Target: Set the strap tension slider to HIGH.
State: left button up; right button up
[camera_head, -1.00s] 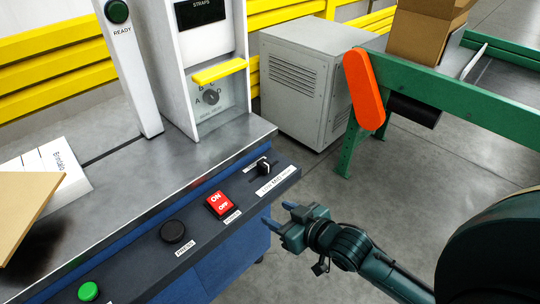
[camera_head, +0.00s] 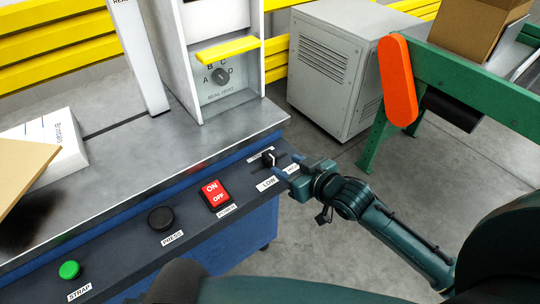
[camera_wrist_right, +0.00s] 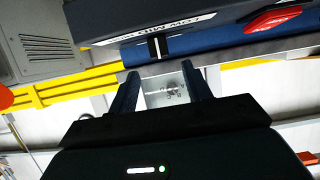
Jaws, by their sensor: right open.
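The strap tension slider (camera_head: 268,157) is a small dark knob at the right end of the control panel. Its white label (camera_head: 267,184) shows LOW, and my gripper covers part of the rest. The knob looks near the middle of its label, but I cannot tell its exact setting. My right gripper (camera_head: 281,169) is open, just right of and in front of the knob. In the right wrist view, the slider (camera_wrist_right: 157,46) lies beyond the two spread fingers (camera_wrist_right: 161,78), with nothing between them. I see no contact. My left gripper is out of view.
Left of the slider on the same panel (camera_head: 120,256) are a red ON/OFF power switch (camera_head: 215,195), a black PRESS knob (camera_head: 161,219) and a green STRAP button (camera_head: 69,270). A grey cabinet (camera_head: 335,70) and a green conveyor frame (camera_head: 465,85) stand behind and right. Floor is free between.

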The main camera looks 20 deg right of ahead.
aim_at(274, 159)
jog(key=x, duration=0.9)
jog(key=shift+b, duration=0.4)
jog(key=shift+c, duration=0.4)
grip_shut()
